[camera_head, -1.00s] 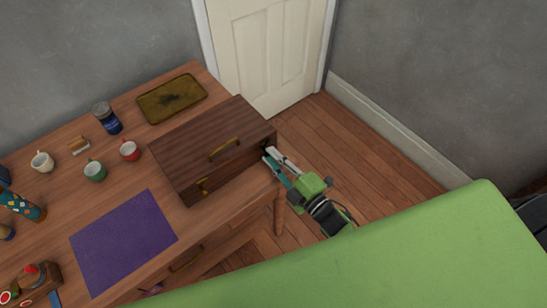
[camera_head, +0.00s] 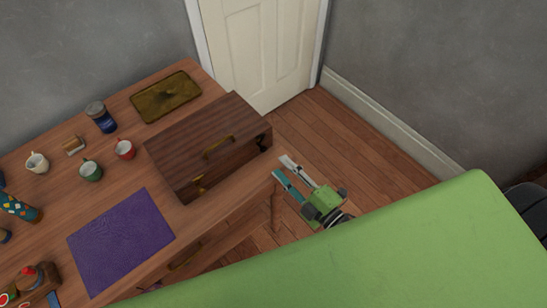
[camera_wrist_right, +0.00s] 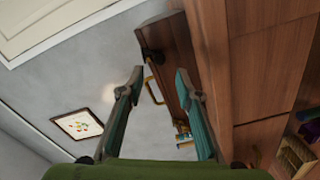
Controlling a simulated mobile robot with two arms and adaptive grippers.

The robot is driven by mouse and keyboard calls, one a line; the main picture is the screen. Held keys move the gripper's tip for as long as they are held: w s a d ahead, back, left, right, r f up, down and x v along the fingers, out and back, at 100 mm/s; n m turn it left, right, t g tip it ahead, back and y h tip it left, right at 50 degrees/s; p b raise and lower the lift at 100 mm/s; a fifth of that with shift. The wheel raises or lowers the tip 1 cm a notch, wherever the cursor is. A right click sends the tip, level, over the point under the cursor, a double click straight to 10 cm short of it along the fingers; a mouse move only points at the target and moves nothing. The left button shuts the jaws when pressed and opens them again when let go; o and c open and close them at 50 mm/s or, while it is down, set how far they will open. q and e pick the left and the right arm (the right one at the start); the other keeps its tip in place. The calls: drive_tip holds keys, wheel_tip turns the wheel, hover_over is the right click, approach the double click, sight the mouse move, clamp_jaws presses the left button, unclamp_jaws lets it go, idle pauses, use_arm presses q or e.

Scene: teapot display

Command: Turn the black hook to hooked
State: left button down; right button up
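The dark wooden box (camera_head: 185,155) with brass handles stands at the right end of the wooden table. A small dark piece, probably the black hook (camera_head: 265,149), shows at the box's right end. In the right wrist view a black fitting (camera_wrist_right: 152,55) sits on the box's side (camera_wrist_right: 178,62), above and beyond my fingertips. Which way the hook is turned cannot be made out. My right gripper (camera_head: 282,167) is open and empty, just right of the box and apart from it. It also shows in the right wrist view (camera_wrist_right: 159,80). My left gripper is out of view.
The table (camera_head: 50,205) also bears a purple mat (camera_head: 122,242), a brown tray (camera_head: 166,97), a blue jar (camera_head: 101,117) and several cups. A white door (camera_head: 258,50) stands behind. Clear floor (camera_head: 330,135) lies right of the table.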

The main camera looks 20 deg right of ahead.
drive_tip(key=v, duration=0.5)
drive_tip(key=shift+s, duration=0.1)
idle(0.3)
drive_tip(key=s+d+f+m+g+h, duration=0.1)
drive_tip(key=s+f+m+g+h, duration=0.15)
drive_tip(key=f, duration=0.55)
drive_tip(key=s+d+f+m+g+h, duration=0.1)
drive_tip(key=s+f+m+g, duration=0.15)
drive_tip(key=f, duration=0.55)
drive_tip(key=s+d+f+m+g+h, duration=0.1)
drive_tip(key=s+d+f+m+g, duration=0.15)
drive_tip(key=f, duration=0.65)
drive_tip(key=s+f+m+g+h, duration=0.1)
drive_tip(key=s+f+m+g, duration=0.2)
drive_tip(key=s+f, duration=0.5)
drive_tip(key=s+f+m+g, duration=0.4)
drive_tip(key=s+f, duration=0.4)
drive_tip(key=s, duration=0.7)
drive_tip(key=shift+a+f+g+h, duration=0.25)
drive_tip(key=shift+g+h, duration=0.1)
drive_tip(key=shift+g, duration=0.4)
drive_tip(key=shift+s, duration=0.1)
